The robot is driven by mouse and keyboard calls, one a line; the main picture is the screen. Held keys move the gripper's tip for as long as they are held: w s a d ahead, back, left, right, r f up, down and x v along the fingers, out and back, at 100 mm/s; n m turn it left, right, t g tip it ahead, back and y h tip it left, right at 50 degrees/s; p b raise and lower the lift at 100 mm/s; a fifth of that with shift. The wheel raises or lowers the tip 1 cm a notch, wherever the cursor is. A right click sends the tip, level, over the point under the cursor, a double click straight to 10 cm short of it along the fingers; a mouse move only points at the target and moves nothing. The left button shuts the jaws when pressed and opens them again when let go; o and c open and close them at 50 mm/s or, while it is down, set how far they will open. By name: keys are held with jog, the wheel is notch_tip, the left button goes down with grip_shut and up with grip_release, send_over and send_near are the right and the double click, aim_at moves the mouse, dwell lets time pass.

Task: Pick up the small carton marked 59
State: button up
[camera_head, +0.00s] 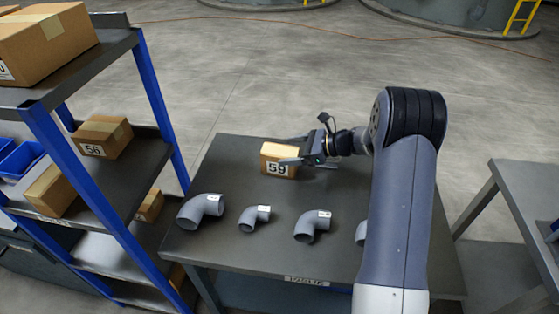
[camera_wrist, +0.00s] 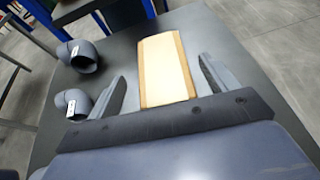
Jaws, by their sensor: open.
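The small carton marked 59 (camera_head: 279,160) stands on the grey table (camera_head: 232,163) near its far edge, with its label facing the head camera. My gripper (camera_head: 307,164) is at the carton's right side, and one finger overlaps the carton's edge in the head view. In the wrist view the carton (camera_wrist: 165,68) lies ahead, in line with the gap between the two fingers of my gripper (camera_wrist: 164,80). The fingers are apart, one on each side of the carton's near end, with visible gaps. The jaws are open and hold nothing.
Several grey pipe elbows (camera_head: 201,210) line the table's near side; two show left in the wrist view (camera_wrist: 82,56). A blue-posted shelf (camera_head: 160,95) with cartons, one marked 58 (camera_head: 103,137), stands left. Another table (camera_head: 528,185) is right. The table's far left corner is clear.

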aim_at(284, 151)
jog(key=x, duration=0.4)
jog(key=shift+w+a+f+p, duration=0.1)
jog(key=shift+w+p, duration=0.05)
jog(key=shift+p, duration=0.15)
jog(key=c, duration=1.3)
